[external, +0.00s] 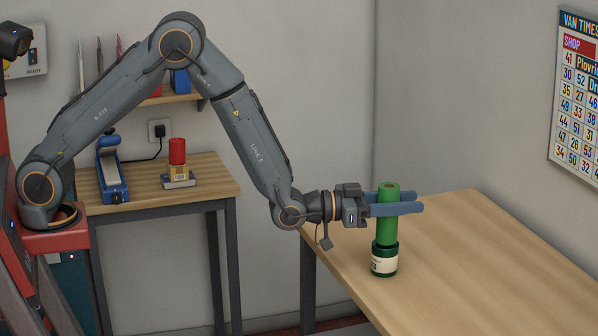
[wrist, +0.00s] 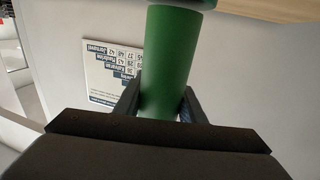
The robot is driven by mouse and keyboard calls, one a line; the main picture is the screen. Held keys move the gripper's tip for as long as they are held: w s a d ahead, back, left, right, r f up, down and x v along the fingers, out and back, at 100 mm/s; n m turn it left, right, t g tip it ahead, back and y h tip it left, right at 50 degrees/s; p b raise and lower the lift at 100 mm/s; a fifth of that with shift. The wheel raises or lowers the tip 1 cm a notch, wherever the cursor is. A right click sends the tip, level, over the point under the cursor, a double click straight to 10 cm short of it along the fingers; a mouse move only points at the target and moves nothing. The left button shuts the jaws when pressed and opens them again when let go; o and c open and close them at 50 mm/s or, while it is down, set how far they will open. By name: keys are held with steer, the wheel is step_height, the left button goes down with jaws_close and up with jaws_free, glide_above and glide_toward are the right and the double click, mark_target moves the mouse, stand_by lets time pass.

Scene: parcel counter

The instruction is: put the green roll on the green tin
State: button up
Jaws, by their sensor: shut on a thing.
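The green roll (external: 387,226) is an upright green cylinder with a hole in its top end. My gripper (external: 396,203) is shut on its upper part, one finger on each side. The dark green tin (external: 384,262) with a cream label stands on the wooden table directly under the roll. The roll's lower end meets the top of the tin in the external view; I cannot tell whether it rests there or is just above. The wrist view shows the roll (wrist: 170,65) between the two fingers, with its far end at the picture's top edge.
The wooden table (external: 480,260) is clear around the tin. A side bench (external: 205,190) at the back left carries a blue device (external: 112,172) and a red cylinder (external: 177,151) on a small stack. A number chart (external: 577,100) hangs on the right wall.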

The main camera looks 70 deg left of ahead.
steer(key=shift+f, duration=0.15)
steer(key=shift+f, duration=0.15)
steer(key=o, duration=1.1)
steer(key=shift+o, duration=0.2)
